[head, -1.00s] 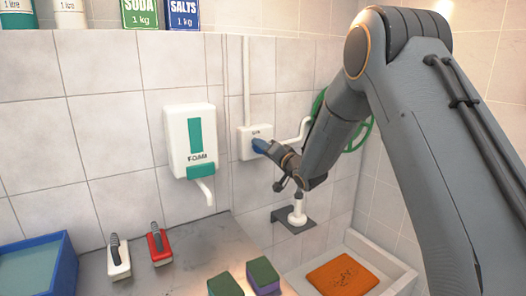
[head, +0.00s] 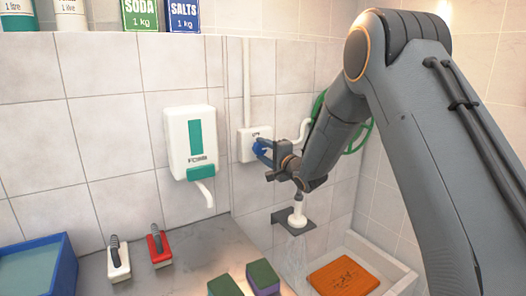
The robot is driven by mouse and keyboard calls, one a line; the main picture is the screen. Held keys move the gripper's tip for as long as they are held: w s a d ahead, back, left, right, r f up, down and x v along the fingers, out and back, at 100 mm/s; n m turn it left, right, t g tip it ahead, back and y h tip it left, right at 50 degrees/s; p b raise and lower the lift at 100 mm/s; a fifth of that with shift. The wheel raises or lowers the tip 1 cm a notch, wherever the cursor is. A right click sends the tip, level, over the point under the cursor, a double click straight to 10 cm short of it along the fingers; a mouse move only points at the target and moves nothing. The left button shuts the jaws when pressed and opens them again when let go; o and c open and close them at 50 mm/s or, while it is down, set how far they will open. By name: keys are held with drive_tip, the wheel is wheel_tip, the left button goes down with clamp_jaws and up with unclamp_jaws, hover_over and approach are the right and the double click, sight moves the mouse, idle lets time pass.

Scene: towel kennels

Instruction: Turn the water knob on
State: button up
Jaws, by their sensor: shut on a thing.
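The blue water knob (head: 261,147) is on a white box (head: 246,143) fixed to the tiled wall. My gripper (head: 268,154) is at the knob, shut on it, and partly hides it. The dark lettering on the box above the knob is too small to read. A white spray head (head: 297,219) sits in a dark wall bracket (head: 289,221) below my gripper. A faint spray of water (head: 296,250) falls from it towards the sink.
A pale sink (head: 398,268) with an orange towel (head: 343,276) is at the lower right. A foam dispenser (head: 189,142) hangs left of the box. A green hose reel (head: 362,136) is behind my arm. Brushes (head: 159,246) and sponges (head: 263,277) lie on the counter (head: 200,262).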

idle(0.3)
drive_tip(key=o, duration=1)
drive_tip(key=shift+s+d, duration=0.1)
drive_tip(key=shift+b+v, duration=1.2)
drive_tip(key=shift+v, duration=2.6)
